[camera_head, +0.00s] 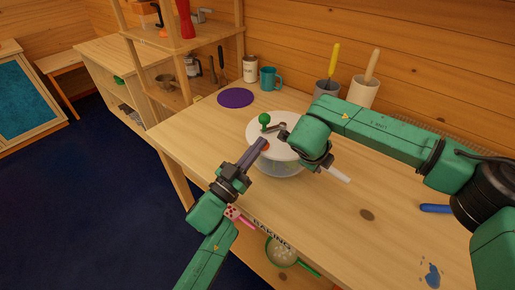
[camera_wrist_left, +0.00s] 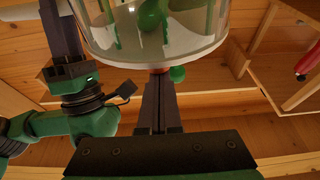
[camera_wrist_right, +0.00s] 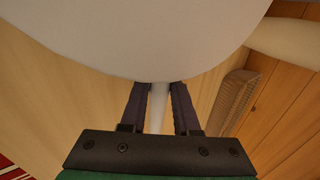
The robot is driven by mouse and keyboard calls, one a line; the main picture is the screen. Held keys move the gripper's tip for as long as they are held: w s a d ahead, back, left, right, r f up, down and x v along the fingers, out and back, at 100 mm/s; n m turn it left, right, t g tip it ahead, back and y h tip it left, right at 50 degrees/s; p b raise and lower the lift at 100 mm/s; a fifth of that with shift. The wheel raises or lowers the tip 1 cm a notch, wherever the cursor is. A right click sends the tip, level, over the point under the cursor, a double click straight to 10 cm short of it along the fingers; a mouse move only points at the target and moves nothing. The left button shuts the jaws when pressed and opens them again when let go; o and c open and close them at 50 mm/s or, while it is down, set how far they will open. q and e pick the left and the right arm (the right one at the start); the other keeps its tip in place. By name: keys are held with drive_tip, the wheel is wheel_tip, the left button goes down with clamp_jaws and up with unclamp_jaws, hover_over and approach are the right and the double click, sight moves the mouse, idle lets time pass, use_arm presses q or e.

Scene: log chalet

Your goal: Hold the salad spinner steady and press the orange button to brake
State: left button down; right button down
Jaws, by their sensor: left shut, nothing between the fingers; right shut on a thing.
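The salad spinner has a white lid (camera_head: 290,150) over a clear bowl (camera_head: 277,168); green pieces show inside the bowl (camera_wrist_left: 150,20) in the left wrist view. A green crank knob (camera_head: 264,118) stands on the lid. The orange button (camera_head: 265,142) is at the tips of my left gripper (camera_head: 262,147), which is shut and empty; whether it presses the button, I cannot tell. In the left wrist view, the shut fingers (camera_wrist_left: 160,85) end at the button.
A purple disc (camera_head: 235,98), a teal mug (camera_head: 270,78) and two utensil pots (camera_head: 361,93) stand along the table's back. A blue-handled thing (camera_head: 436,208) lies at right. A green-rimmed strainer (camera_head: 282,252) sits on the shelf below. The table's front right is mostly clear.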

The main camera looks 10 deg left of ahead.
use_arm(q)
drive_tip(key=s+a, duration=0.5)
drive_tip(key=s, duration=0.3)
idle(0.8)
use_arm(e)
drive_tip(key=c, duration=0.6)
unclamp_jaws()
drive_tip(key=shift+a+r, duration=0.1)
